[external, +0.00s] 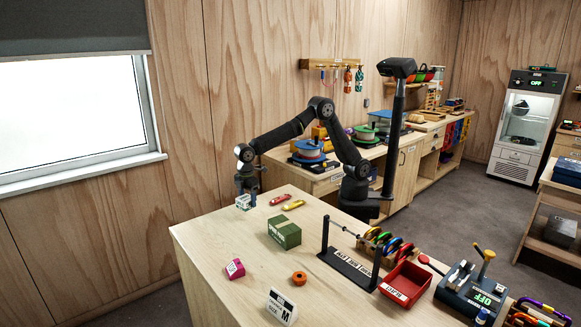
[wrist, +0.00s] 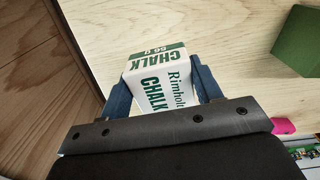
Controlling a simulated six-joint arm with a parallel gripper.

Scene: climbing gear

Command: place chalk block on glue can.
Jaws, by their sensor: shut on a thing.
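The chalk block (external: 243,202) is a small white box with green ends and green lettering. It sits between the jaws of my gripper (external: 246,192), at the far left edge of the table. In the wrist view the chalk block (wrist: 160,80) shows its printed faces, with a blue finger against each side. I cannot tell whether its underside touches the table. No label reading glue can be made out. A green box-shaped container (external: 284,232) with pale lettering stands right of and nearer than my gripper; it may be the glue can. Its green top corner (wrist: 300,40) shows in the wrist view.
Red and yellow tools (external: 280,199) lie behind the green container. A black bar stand (external: 347,268) and red tray (external: 405,284) are to the right. The green container's top looks clear.

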